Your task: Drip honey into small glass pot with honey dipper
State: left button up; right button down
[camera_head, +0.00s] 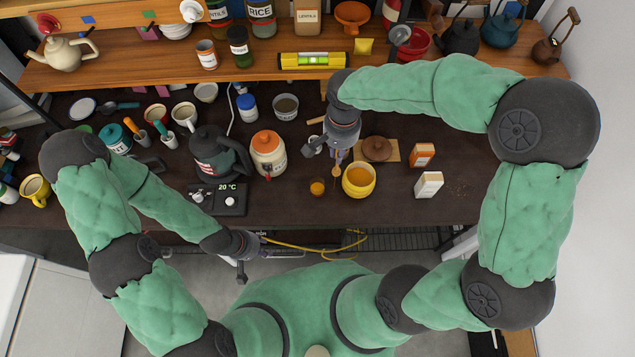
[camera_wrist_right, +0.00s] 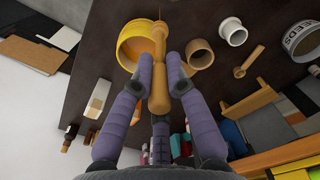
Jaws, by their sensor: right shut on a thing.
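My right gripper (camera_head: 338,158) is shut on the wooden honey dipper (camera_wrist_right: 159,88), which also shows in the head view (camera_head: 336,171). The fingertips (camera_wrist_right: 160,70) sit on either side of the handle. My left gripper (camera_head: 264,262) is empty, with spread fingers, in front of the table edge.
An orange box (camera_head: 422,155) and a white box (camera_head: 429,184) stand to the right. A jar with an orange lid (camera_head: 268,153) and a dark kettle (camera_head: 217,153) stand left.

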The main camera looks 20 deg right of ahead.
jog(key=s+d, duration=0.1)
jog(key=d, duration=0.6)
jog(key=shift+d, duration=0.15)
dwell(7.2)
